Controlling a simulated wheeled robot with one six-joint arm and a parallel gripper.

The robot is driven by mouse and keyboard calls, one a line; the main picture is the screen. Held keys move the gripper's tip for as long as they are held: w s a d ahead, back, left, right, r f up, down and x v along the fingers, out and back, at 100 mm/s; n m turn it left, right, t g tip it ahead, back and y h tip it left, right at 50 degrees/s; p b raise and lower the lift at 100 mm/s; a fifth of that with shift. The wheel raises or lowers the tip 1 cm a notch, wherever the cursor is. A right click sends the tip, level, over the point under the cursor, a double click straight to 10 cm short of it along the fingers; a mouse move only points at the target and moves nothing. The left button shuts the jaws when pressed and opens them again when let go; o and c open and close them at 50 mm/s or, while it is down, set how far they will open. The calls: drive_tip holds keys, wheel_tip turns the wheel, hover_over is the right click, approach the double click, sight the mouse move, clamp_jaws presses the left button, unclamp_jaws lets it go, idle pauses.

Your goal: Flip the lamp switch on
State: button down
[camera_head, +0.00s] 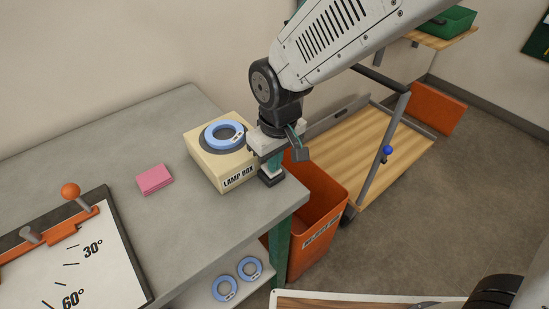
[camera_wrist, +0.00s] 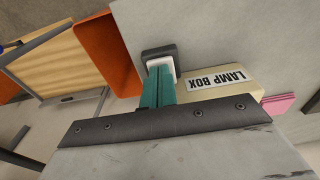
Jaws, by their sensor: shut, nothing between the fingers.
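The lamp switch (camera_head: 271,179) is a small dark block with a pale top on the grey table, near its right corner. It also shows in the wrist view (camera_wrist: 158,52), partly covered by my fingers. My gripper (camera_head: 274,162) points down right over the switch, with its teal fingers together and empty. In the wrist view the fingertips (camera_wrist: 161,74) overlap the pale part of the switch. I cannot tell whether they touch it. The cream lamp box (camera_head: 232,172), labelled LAMP BOX, stands just left of the switch. It also shows in the wrist view (camera_wrist: 245,88).
A blue ring (camera_head: 224,135) lies on the lamp box. A pink pad (camera_head: 154,179) and an angle board with orange parts (camera_head: 75,255) are on the table (camera_head: 190,225). An orange bin (camera_head: 318,205) stands below the table's right edge. A wooden cart (camera_head: 375,150) is behind.

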sight(277, 173)
wheel_tip(277, 173, up, 14)
drive_tip(key=s+d, duration=0.1)
drive_tip(key=shift+d, duration=0.15)
drive_tip(key=shift+s, duration=0.1)
drive_tip(key=shift+w+a+y, duration=0.2)
drive_tip(key=shift+a+y, duration=0.1)
drive_tip(key=shift+a, duration=0.05)
idle(0.4)
drive_tip(key=f, duration=0.4)
drive_tip(key=w+a+f, duration=0.1)
drive_tip(key=f, duration=0.8)
drive_tip(key=shift+w+a+f, duration=0.25)
drive_tip(key=shift+w+f, duration=0.05)
drive_tip(key=shift+f, duration=0.1)
